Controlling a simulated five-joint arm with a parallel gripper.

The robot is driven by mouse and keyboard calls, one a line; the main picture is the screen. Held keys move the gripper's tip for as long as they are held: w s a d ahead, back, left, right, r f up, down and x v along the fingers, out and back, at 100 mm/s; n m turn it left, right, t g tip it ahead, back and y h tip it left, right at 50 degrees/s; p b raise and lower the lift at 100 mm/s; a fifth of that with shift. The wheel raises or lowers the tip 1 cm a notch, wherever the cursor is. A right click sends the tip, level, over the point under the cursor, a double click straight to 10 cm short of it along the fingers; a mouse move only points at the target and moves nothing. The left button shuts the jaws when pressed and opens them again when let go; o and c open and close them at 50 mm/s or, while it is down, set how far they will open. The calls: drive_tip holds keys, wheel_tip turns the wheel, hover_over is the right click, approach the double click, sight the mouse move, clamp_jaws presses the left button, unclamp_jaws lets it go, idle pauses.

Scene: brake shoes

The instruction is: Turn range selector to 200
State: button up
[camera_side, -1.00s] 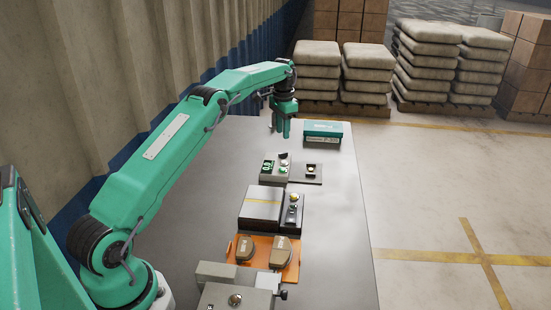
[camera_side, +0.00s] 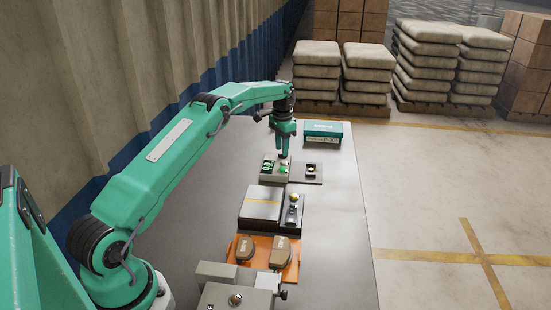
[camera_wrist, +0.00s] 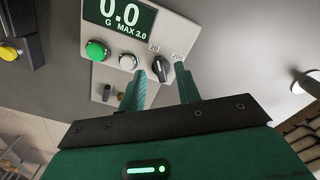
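The range selector (camera_wrist: 160,69) is a black knob on a pale instrument panel, between the labels "20" and "200" in the wrist view. Its white mark seems to point toward the "20" side. My gripper (camera_wrist: 160,72) has two green fingers, open and apart, one on each side of the knob in that view. I cannot tell whether they touch it. In the side view my gripper (camera_side: 284,156) points down over the instrument (camera_side: 268,178) and hides the knob. The display (camera_wrist: 120,14) reads 0.0 G, MAX 3.0.
A green button (camera_wrist: 97,50) and a white button (camera_wrist: 128,62) sit left of the knob. A dark plate (camera_side: 306,179) adjoins the instrument. A teal box (camera_side: 323,131) stands behind. Brake shoes on an orange tray (camera_side: 262,257) lie nearer the arm's base.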

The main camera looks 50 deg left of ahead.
drive_tip(key=shift+f, duration=0.8)
clamp_jaws()
drive_tip(key=shift+m, duration=0.3)
drive_tip(key=m, duration=0.6)
drive_tip(key=shift+w+a+m, duration=0.1)
drive_tip(key=shift+m, duration=0.2)
drive_tip(key=m, duration=0.6)
drive_tip(key=shift+w+m, duration=0.15)
drive_tip(key=shift+m, duration=0.25)
